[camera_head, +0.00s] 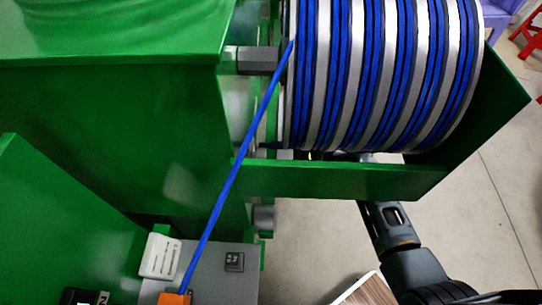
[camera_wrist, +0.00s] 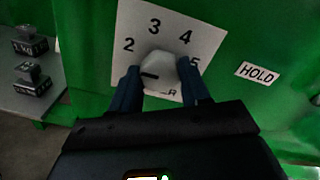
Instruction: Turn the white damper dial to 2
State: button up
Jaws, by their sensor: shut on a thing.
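The white damper dial (camera_wrist: 160,70) is a faceted knob on a white number plate (camera_wrist: 180,25) fixed to a green panel, seen in the wrist view. The numbers 2, 3, 4 and 5 show, the 5 partly covered. The dial's dark pointer mark is toward the left, below the level of the 2. My gripper (camera_wrist: 160,78) is shut on the dial, one dark finger on each side. The fingers hide the lower plate and most of its lettering. The dial and fingertips are out of sight in the head view, where the arm passes behind the green frame.
A HOLD label (camera_wrist: 257,73) is right of the plate. Black weights (camera_wrist: 31,80) stand on a grey shelf at left. In the head view, a drum of blue cable (camera_head: 380,70) sits above a green bar (camera_head: 340,181), and a taut blue strand runs to an orange block (camera_head: 174,298).

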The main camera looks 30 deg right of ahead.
jog(key=shift+f+n+b, duration=0.1)
jog(key=shift+n+b, duration=0.35)
jog(key=shift+n, duration=0.85)
jog(key=o, duration=1.1)
jog(key=shift+c, duration=0.2)
jog(key=shift+d, duration=0.15)
jog(key=v, duration=0.7)
jog(key=shift+s+d+b, duration=0.25)
jog(key=shift+b, duration=0.1)
